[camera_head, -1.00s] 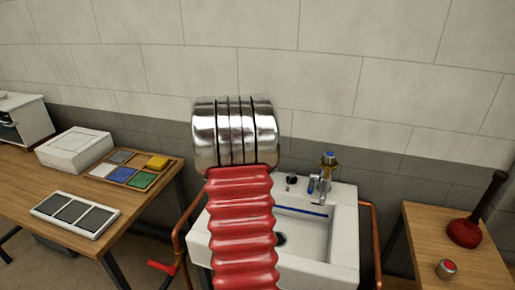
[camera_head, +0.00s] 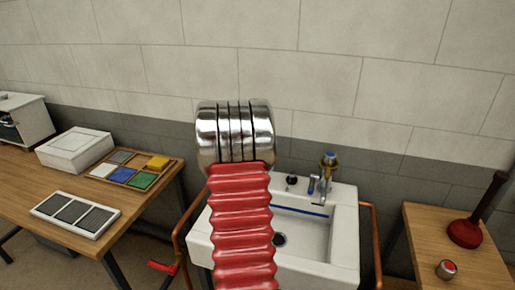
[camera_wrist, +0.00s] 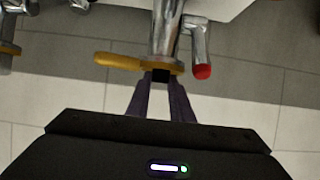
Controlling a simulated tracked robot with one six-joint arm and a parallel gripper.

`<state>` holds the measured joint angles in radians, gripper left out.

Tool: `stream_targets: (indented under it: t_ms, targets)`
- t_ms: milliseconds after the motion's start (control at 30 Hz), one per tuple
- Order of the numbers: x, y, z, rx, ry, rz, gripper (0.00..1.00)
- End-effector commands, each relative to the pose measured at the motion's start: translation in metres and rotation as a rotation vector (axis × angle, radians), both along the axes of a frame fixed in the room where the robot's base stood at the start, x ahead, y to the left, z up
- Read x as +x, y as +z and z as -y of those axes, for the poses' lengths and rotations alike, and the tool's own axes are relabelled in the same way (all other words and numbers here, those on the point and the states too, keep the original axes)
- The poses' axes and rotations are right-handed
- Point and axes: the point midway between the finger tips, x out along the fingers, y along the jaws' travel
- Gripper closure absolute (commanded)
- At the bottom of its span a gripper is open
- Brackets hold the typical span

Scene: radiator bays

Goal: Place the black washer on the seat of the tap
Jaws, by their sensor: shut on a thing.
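In the wrist view my gripper (camera_wrist: 160,88) has its two dark fingers closed on a small black piece, the black washer (camera_wrist: 160,76). The washer shows as a small dark block against the brass-coloured end of the chrome tap (camera_wrist: 165,32). I cannot tell whether it touches the tap, and the seat itself cannot be made out. A red-tipped chrome part (camera_wrist: 201,45) stands beside the tap. In the head view the tap (camera_head: 328,166), with brass and blue at its top, stands at the basin's back. My gripper is not visible there.
The white basin (camera_head: 345,245) has copper pipes (camera_head: 370,235) at its sides. A small black-topped fitting (camera_head: 291,181) sits left of the tap. A plunger (camera_head: 465,232) and a red-topped metal piece (camera_head: 447,269) stand on the right table. A tray of coloured blocks (camera_head: 117,182) lies left.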

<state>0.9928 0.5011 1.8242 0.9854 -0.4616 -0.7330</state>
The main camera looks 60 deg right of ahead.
Motion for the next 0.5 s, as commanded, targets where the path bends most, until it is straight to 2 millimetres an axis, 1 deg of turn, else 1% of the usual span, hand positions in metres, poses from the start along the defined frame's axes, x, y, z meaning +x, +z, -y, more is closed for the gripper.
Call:
stream_targets:
  t_ms: [167, 200, 300, 500]
  targets:
    - [-0.0002, -0.0004, 0.0001, 0.0, 0.0, 0.0, 1.0]
    - [-0.0002, -0.0005, 0.0001, 0.0, 0.0, 0.0, 0.79]
    - [-0.0003, -0.0004, 0.0001, 0.0, 0.0, 0.0, 0.72]
    - [-0.0003, 0.0, 0.0001, 0.0, 0.0, 0.0, 0.72]
